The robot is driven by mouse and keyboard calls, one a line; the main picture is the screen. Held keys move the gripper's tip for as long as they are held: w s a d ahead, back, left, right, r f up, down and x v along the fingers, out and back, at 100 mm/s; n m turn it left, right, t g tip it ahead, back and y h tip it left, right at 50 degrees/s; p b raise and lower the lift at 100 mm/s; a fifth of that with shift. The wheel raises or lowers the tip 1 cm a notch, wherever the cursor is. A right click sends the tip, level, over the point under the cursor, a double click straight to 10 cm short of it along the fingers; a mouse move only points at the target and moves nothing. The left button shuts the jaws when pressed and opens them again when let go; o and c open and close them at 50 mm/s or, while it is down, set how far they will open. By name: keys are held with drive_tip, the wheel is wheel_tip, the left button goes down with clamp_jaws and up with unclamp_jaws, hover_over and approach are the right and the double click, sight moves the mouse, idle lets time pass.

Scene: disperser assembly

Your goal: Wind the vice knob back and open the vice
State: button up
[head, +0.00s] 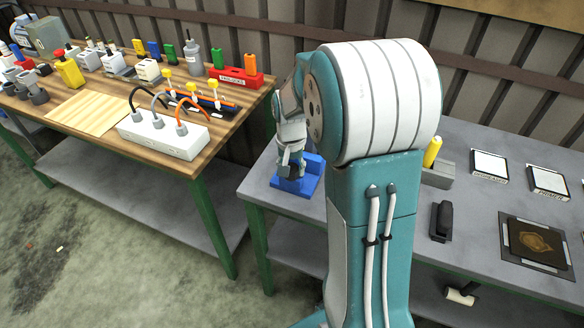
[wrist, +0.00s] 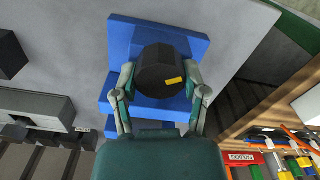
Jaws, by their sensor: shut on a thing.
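The blue vice (head: 312,182) sits on the left end of the grey table, partly behind my arm. In the wrist view the vice (wrist: 125,42) fills the upper middle, with its blue blocks seen from above. Its knob (wrist: 158,62) is black and faceted, with a small yellow mark on its lower right. My gripper (wrist: 161,83) has one finger on each side of the knob and is shut on it. In the head view my gripper (head: 290,165) is small and reaches down at the vice. How far apart the vice jaws are cannot be told.
The grey table (head: 465,255) holds a black handset-like object (head: 441,221), a dark tray (head: 536,243) and a grey holder (head: 438,176) with a yellow item. A gap separates it from the wooden table (head: 215,150), which carries a white power strip (head: 163,135) and several bottles.

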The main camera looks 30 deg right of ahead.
drive_tip(key=n, duration=0.4)
drive_tip(key=shift+s+a+f+n, duration=0.15)
drive_tip(key=shift+s+n, duration=0.05)
drive_tip(key=shift+n, duration=2)
drive_tip(key=o, duration=1.2)
drive_tip(key=shift+c, duration=0.2)
